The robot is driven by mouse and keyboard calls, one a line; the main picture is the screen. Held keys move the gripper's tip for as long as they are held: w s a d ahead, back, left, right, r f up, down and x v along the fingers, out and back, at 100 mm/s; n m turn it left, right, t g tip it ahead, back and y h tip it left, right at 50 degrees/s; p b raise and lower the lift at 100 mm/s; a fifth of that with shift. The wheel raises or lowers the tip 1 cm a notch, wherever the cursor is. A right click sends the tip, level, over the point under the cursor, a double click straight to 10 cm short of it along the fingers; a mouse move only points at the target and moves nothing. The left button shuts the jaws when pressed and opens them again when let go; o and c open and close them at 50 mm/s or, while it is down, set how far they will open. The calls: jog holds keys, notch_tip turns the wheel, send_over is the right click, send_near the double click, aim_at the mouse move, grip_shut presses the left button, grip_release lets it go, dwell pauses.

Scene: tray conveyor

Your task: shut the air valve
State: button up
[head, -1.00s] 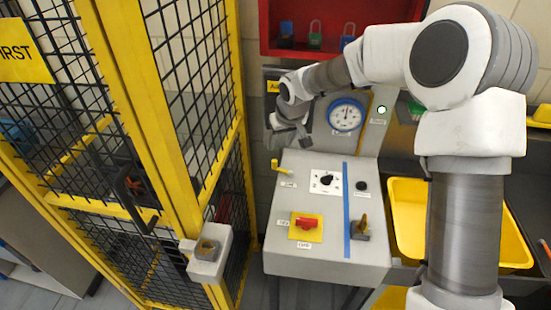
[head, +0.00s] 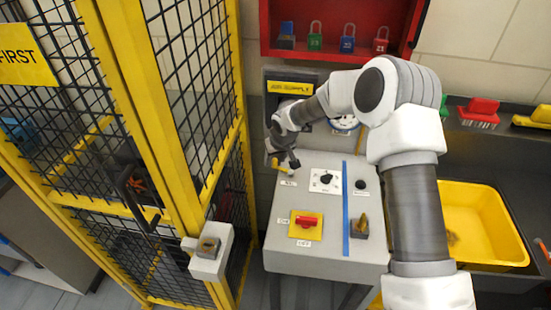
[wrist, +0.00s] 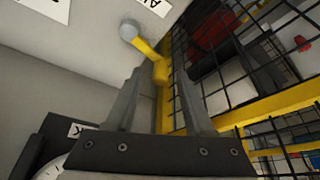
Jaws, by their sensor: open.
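The air valve is a small yellow lever (head: 287,170) at the top left of the grey sloped panel (head: 325,252), partly hidden behind my gripper. In the wrist view the lever (wrist: 145,48) runs from a round grey pivot toward the space between my fingertips, beside a label partly reading "AI". My gripper (wrist: 160,76) is open, with one finger on each side of the lever's free end in that view. I cannot tell whether a finger touches it. In the head view my gripper (head: 283,160) hangs right over the lever.
A black knob (head: 325,179), a red switch on a yellow plate (head: 306,223) and a blue strip (head: 346,210) are on the panel. A yellow mesh cage (head: 185,150) stands close on the left. A red lock box (head: 340,55) hangs behind. A yellow bin (head: 480,225) is at right.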

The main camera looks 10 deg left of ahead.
grip_shut()
dwell(0.3)
jog(key=shift+s+n+g+y+b, duration=0.25)
jog(key=shift+s+n+b, duration=0.1)
jog(key=shift+n, duration=0.45)
jog(key=shift+s+n+g+y+b, duration=0.15)
jog(key=shift+s+n+g+b, duration=0.15)
jog(key=shift+n, duration=0.5)
grip_release()
jog(key=shift+r, duration=0.1)
jog(key=b+v, duration=0.1)
jog(key=v, duration=1.6)
jog(key=shift+s, duration=0.3)
